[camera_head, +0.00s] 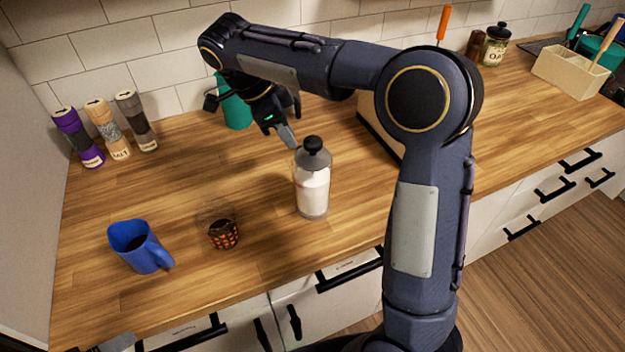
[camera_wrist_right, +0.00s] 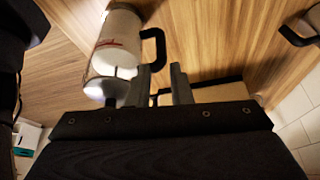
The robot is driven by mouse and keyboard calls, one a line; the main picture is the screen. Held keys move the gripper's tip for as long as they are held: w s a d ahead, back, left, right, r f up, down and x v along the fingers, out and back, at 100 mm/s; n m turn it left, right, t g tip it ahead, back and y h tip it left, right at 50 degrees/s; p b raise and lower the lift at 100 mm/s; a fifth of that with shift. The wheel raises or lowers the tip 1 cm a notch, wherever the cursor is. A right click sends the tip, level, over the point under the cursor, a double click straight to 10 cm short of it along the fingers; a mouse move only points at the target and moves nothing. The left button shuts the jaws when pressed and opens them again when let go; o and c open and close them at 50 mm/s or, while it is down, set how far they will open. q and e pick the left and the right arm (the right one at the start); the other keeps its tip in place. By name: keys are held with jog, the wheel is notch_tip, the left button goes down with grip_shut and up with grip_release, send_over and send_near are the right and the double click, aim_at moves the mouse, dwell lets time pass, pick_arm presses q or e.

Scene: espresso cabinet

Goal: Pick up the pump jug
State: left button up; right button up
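Whether a finger touches the handle I cannot tell. My left gripper is not in view.
Several grinders (camera_head: 108,130) and a teal container (camera_head: 236,108) are by the wall. A black-edged box (camera_head: 380,128) is behind my arm.

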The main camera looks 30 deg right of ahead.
jog(key=x, duration=0.4)
jog(key=shift+d+f, duration=0.25)
jog(key=shift+d, duration=0.05)
jog(key=shift+w, duration=0.1)
grip_shut()
